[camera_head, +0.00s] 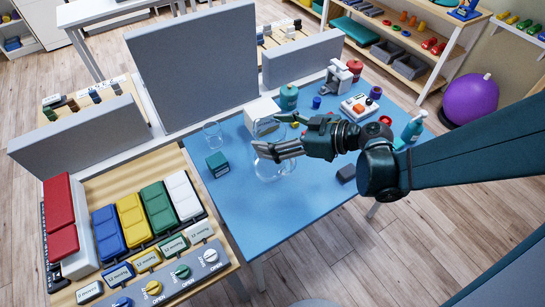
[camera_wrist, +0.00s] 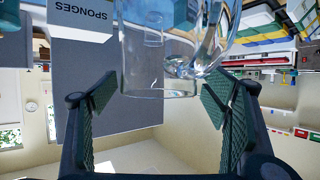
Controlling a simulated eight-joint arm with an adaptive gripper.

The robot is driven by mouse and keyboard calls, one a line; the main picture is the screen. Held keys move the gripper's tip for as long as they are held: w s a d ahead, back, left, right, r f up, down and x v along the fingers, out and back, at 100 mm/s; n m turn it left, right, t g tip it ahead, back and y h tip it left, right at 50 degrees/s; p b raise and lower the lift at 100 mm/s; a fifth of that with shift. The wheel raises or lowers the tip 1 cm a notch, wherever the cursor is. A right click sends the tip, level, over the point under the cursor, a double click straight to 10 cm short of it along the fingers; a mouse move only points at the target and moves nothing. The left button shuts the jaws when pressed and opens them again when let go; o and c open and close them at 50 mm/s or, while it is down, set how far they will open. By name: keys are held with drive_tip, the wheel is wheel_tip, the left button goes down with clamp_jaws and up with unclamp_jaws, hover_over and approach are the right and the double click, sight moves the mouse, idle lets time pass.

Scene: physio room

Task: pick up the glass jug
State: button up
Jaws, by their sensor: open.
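The glass jug (camera_head: 273,172) is clear and stands on the blue table top, partly hidden behind my gripper (camera_head: 268,149). In the wrist view the jug (camera_wrist: 198,45) fills the upper middle, in front of my gripper (camera_wrist: 162,95). My two green-padded fingers are spread wide, one on each side of that view, with a gap between them. The jug shows near the opening between the fingers; I see no clear contact. Its exact outline is hard to make out through the clear glass.
A clear tumbler (camera_head: 212,135) and a teal box (camera_head: 217,164) stand left of the jug. A white box (camera_head: 262,112) is behind it. A dark grey block (camera_head: 346,173), a teal canister (camera_head: 289,97) and a spray bottle (camera_head: 412,129) are to the right. The table's front is clear.

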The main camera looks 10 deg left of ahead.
sight(256, 131)
drive_tip(key=shift+b+x, duration=0.75)
drive_tip(key=shift+x, duration=1.85)
drive_tip(key=shift+w+r, duration=0.1)
drive_tip(key=c, duration=1.9)
